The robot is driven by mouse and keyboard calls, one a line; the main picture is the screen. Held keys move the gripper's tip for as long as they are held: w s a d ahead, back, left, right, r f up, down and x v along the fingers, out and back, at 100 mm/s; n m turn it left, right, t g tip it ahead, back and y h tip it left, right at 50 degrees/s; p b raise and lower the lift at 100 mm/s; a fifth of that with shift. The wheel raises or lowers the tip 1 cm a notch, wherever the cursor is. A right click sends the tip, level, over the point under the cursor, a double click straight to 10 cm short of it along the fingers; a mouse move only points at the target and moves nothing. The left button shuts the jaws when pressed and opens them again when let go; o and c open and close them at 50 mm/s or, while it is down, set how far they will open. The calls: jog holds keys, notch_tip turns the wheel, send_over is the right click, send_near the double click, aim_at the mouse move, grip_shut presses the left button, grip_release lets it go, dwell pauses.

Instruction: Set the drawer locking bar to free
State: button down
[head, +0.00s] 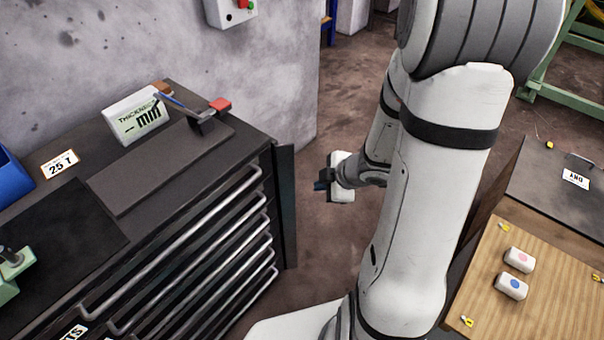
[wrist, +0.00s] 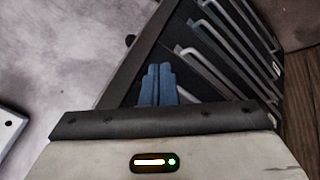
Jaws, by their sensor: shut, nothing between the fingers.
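The drawer cabinet (head: 180,225) stands at the left in the head view, with several pale bar handles on its dark drawer fronts. A tall dark upright plate (head: 287,205) at its right front corner looks like the locking bar. It appears to stand beside the handles, not across them. My gripper (head: 319,186) is to the right of this plate, with a visible gap in the picture. In the wrist view, its blue fingers (wrist: 158,85) are together and empty, with the cabinet's drawer handles (wrist: 220,50) beyond them. I cannot make out the bar's hinge or any marking.
A wooden table (head: 540,255) with two small boxes stands at the right. Bare floor (head: 310,245) lies between them.

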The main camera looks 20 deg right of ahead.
jog(key=b, duration=0.5)
send_near(291, 184)
notch_tip(291, 184, down, 4)
jog(key=s+a, duration=0.1)
jog(key=s, duration=0.1)
jog(key=w+p, duration=0.1)
jog(key=w, duration=0.3)
jog(key=shift+w+a+f, duration=0.1)
jog(key=shift+w+a, duration=0.05)
jog(key=shift+a, duration=0.1)
